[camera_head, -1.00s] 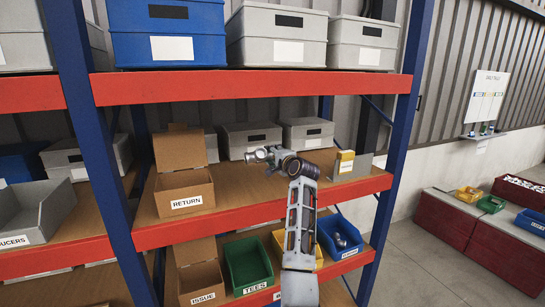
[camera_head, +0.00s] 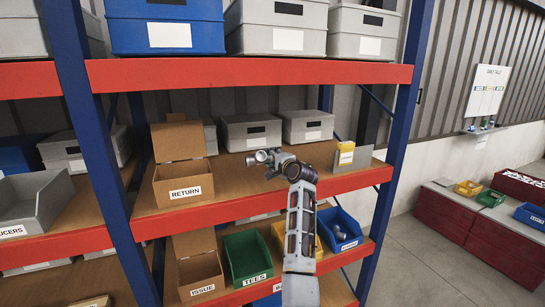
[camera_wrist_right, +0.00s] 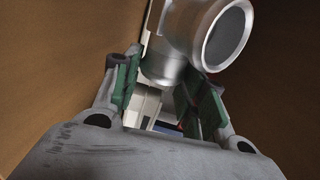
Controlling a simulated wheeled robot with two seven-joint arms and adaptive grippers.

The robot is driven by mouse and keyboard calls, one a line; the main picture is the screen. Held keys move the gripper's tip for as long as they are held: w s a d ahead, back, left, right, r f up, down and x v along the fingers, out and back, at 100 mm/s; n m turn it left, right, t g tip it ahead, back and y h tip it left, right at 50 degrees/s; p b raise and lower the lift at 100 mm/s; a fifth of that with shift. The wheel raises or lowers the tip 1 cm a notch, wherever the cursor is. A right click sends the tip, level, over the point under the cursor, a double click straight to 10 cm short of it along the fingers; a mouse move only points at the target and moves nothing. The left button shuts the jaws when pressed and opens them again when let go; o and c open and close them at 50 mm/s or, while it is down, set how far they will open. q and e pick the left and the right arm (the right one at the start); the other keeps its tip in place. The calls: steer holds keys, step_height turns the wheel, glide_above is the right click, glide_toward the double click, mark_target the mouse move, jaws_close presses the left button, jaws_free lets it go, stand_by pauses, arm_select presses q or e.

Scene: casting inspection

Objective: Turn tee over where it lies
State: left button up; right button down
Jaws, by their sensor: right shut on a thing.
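The tee, a silvery metal pipe fitting (camera_head: 262,156), is at the middle shelf level, right of the RETURN box. My right gripper (camera_head: 275,164) is shut on it. In the right wrist view the tee (camera_wrist_right: 205,38) has a wide open mouth facing up and right, and its lower branch sits between the green finger pads of the gripper (camera_wrist_right: 165,92). Whether the tee touches the shelf board cannot be told. My left gripper is not in view.
The cardboard RETURN box (camera_head: 183,188) stands left of the tee on the middle shelf (camera_head: 235,190). Grey lidded boxes (camera_head: 250,133) stand behind; a small yellow box (camera_head: 345,153) is to the right. Below are the green TEES bin (camera_head: 247,258) and a blue bin (camera_head: 340,229).

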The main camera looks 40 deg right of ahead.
steer(key=shift+f+b, duration=0.95)
steer(key=shift+f, duration=1.4)
steer(key=shift+f, duration=0.45)
